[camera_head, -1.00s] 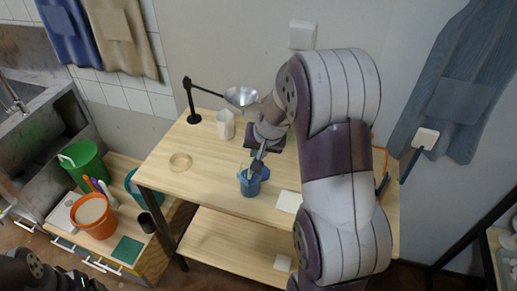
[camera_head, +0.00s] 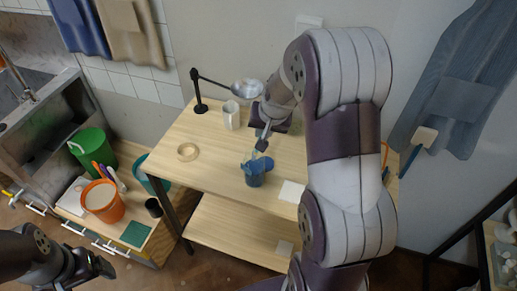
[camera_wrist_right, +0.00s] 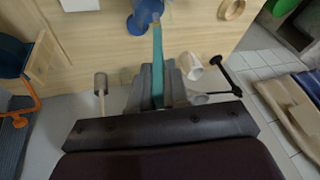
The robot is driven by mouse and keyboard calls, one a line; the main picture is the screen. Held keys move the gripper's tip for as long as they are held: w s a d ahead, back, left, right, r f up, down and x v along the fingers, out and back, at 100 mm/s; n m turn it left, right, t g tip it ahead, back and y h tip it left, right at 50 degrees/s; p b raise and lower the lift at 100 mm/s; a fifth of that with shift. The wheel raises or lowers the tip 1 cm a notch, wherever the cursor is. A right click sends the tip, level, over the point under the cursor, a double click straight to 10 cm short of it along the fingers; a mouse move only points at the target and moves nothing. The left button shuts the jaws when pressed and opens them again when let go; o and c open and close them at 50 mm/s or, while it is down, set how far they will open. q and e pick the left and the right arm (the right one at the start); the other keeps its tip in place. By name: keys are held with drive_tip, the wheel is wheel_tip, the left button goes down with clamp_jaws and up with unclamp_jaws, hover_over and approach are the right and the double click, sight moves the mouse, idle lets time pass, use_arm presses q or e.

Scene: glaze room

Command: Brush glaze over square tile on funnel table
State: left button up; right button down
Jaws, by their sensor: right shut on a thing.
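A white square tile (camera_head: 292,191) lies flat on the wooden funnel table (camera_head: 215,170), right of a blue jug (camera_head: 256,178). The tile also shows at the top of the right wrist view (camera_wrist_right: 80,4). My right gripper (camera_head: 262,143) is shut on a brush with a teal handle (camera_wrist_right: 158,62). The brush points down toward the blue jug (camera_wrist_right: 146,14), with its tip at or just above the jug's mouth. I cannot tell whether the tip is clear. My left gripper (camera_head: 100,267) is low at the left, away from the table, its jaws unclear.
A metal funnel (camera_head: 247,89) hangs from a black stand (camera_head: 197,92) behind a white container (camera_head: 231,115). A wooden ring (camera_head: 187,152) lies at the left of the tabletop. An orange bucket (camera_head: 103,201) stands left.

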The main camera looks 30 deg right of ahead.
drive_tip(key=shift+r+p, duration=2.45)
drive_tip(key=shift+r, duration=0.8)
wheel_tip(320, 180, up, 4)
drive_tip(key=p, duration=0.3)
drive_tip(key=shift+r+p, duration=0.1)
drive_tip(key=shift+p, duration=0.2)
